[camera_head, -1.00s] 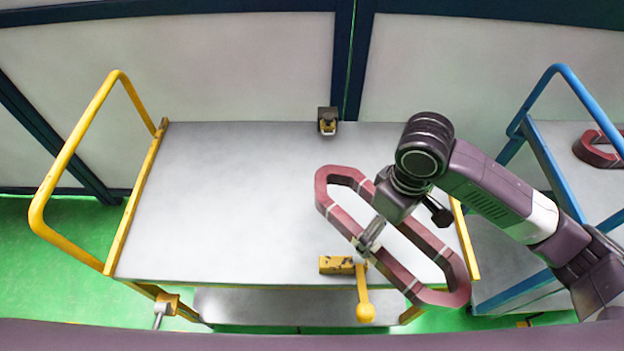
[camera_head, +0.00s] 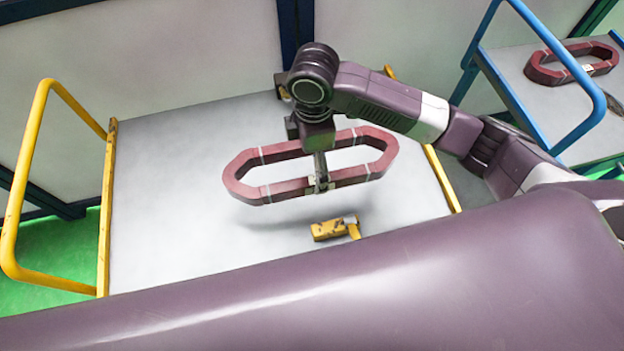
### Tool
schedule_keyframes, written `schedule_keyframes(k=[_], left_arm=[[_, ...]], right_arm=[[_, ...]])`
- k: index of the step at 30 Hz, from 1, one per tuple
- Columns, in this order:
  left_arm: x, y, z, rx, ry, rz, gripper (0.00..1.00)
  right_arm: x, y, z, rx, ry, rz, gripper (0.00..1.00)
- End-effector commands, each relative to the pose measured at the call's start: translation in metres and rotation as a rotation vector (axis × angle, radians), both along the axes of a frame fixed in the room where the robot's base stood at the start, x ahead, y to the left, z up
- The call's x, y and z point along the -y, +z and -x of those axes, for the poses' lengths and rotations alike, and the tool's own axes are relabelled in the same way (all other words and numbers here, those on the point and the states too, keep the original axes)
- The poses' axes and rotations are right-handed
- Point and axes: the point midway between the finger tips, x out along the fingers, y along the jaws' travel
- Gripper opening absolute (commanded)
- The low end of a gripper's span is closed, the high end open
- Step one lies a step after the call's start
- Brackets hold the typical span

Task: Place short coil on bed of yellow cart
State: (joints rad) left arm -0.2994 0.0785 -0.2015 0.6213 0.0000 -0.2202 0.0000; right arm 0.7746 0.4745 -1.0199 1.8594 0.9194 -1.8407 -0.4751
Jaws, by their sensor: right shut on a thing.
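A dark red elongated ring-shaped coil with pale bands (camera_head: 284,189) hangs in my right gripper (camera_head: 319,184). The gripper is shut on the near long side of the coil. The coil is roughly level over the grey bed of the yellow cart (camera_head: 160,210), with a soft shadow below it, so it appears to be above the bed and not resting on it. The bed is otherwise largely bare. My left gripper is not in view.
A yellow block with a lever (camera_head: 333,228) is at the near edge of the cart. Yellow rails (camera_head: 30,180) stand at its ends. A blue cart (camera_head: 520,90) at right holds another red coil (camera_head: 570,63). My own purple body covers the foreground.

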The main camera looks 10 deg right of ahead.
Motion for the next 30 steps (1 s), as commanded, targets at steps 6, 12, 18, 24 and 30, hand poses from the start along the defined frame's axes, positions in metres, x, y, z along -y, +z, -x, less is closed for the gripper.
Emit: schedule_keyframes(k=[6, 12, 18, 24, 30], left_arm=[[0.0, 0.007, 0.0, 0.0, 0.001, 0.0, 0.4], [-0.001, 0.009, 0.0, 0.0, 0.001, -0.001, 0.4], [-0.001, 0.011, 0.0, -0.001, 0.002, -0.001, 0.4], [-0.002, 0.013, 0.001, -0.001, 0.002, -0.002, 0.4], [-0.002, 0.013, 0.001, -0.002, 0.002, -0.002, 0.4]], right_arm=[[0.0, -0.047, 0.0, -0.001, -0.001, 0.0, 0.33], [-0.001, -0.069, -0.001, 0.002, 0.0, -0.002, 0.33], [-0.001, -0.087, 0.0, 0.002, -0.001, -0.001, 0.33], [-0.001, -0.111, -0.001, 0.002, 0.0, -0.002, 0.33], [-0.001, -0.115, -0.001, 0.005, 0.0, -0.002, 0.33]])
